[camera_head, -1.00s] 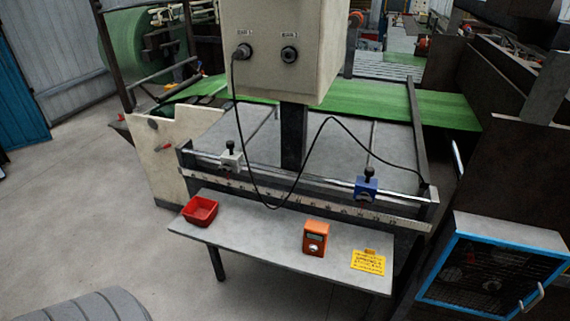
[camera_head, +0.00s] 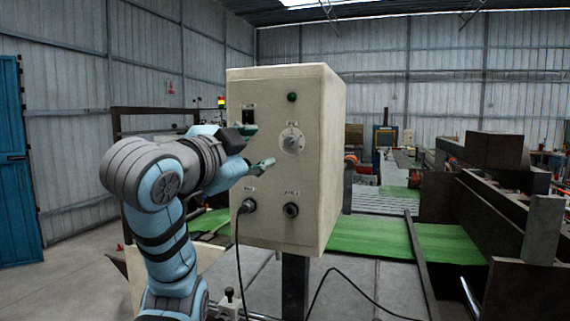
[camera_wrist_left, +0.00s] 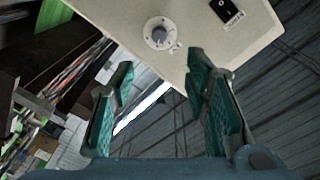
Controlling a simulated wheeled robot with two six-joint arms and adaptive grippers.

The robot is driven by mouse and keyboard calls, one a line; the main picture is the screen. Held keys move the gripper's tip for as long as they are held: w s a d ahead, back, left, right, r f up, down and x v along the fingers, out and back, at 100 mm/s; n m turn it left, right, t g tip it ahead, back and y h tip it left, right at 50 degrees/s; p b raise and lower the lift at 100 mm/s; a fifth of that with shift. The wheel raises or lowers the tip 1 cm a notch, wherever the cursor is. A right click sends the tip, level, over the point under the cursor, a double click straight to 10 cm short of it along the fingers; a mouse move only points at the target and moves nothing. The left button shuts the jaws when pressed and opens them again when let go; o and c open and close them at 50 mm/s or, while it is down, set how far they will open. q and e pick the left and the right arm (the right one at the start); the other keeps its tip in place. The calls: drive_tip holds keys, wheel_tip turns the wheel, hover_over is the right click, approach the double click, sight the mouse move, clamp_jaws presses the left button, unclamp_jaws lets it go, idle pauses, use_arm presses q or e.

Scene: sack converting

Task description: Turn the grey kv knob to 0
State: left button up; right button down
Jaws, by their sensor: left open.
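The grey kv knob (camera_head: 291,141) sits on the front face of a cream control box (camera_head: 275,215), upper right of its middle. It also shows in the left wrist view (camera_wrist_left: 158,33), with a pale dial around it; the numbers are too small to read. My left gripper (camera_head: 262,148) is open and empty in front of the box, to the left of the knob and apart from it. In the left wrist view its two green fingers (camera_wrist_left: 165,82) are spread, with the knob beyond the tips. My right gripper is not in view.
A black switch (camera_head: 249,117) is at the box's upper left, partly behind my gripper, and a green lamp (camera_head: 292,97) is above the knob. Two sockets are below; a black cable (camera_head: 238,250) hangs from the left socket (camera_head: 248,206). Green sheet (camera_head: 375,235) runs behind the box.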

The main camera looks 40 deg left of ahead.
sight(289, 142)
use_arm(q)
drive_tip(key=b+x, duration=0.1)
drive_tip(key=x, duration=1.2)
drive_tip(key=shift+w, duration=0.4)
drive_tip(key=shift+w+a, duration=0.2)
drive_tip(key=shift+w, duration=0.15)
drive_tip(key=shift+w+d, duration=0.1)
drive_tip(key=shift+c, duration=0.9)
drive_tip(key=shift+f, duration=0.1)
clamp_jaws()
